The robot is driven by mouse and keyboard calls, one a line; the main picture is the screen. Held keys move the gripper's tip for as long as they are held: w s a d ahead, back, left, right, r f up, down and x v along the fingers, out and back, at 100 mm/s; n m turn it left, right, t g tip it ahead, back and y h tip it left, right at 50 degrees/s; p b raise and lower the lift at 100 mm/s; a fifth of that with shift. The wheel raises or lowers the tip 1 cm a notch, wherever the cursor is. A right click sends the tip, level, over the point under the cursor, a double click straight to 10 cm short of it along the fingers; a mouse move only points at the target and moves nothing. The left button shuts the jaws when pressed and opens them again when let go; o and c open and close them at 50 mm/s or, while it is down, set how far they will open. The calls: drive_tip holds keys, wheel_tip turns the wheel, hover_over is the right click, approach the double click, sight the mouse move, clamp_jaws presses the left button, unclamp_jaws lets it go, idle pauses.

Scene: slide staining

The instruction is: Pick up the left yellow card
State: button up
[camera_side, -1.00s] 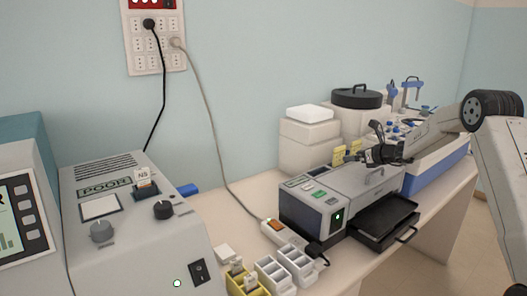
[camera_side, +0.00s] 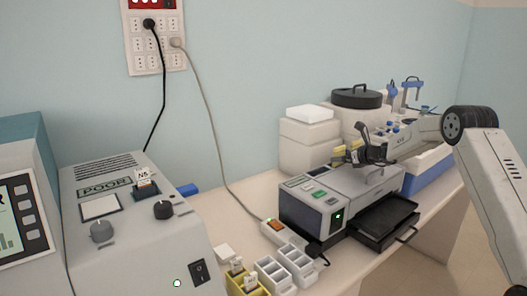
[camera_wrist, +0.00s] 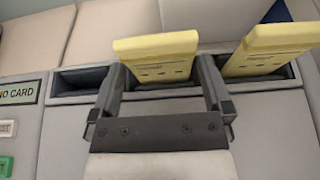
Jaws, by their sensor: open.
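The left yellow card (camera_wrist: 157,58) stands upright in a slot on top of the grey machine (camera_wrist: 60,130). In the wrist view it lies between the tips of my gripper (camera_wrist: 162,68), one dark finger at each side. My gripper is open; I cannot tell whether either finger touches the card. The right yellow card (camera_wrist: 272,48) stands in another slot, just right of my right finger. In the side view, my gripper (camera_side: 362,143) is tilted over the machine's top, close to the yellow cards (camera_side: 339,155), and hides part of them.
An empty dark slot (camera_wrist: 80,80) lies left of the left card. White boxes (camera_side: 310,135) stand behind the machine. An open black drawer (camera_side: 385,222) sticks out in front. A blue-sided tray (camera_side: 430,170) is at the right.

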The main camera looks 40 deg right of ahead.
drive_tip(key=shift+x, duration=1.1)
drive_tip(key=c, duration=1)
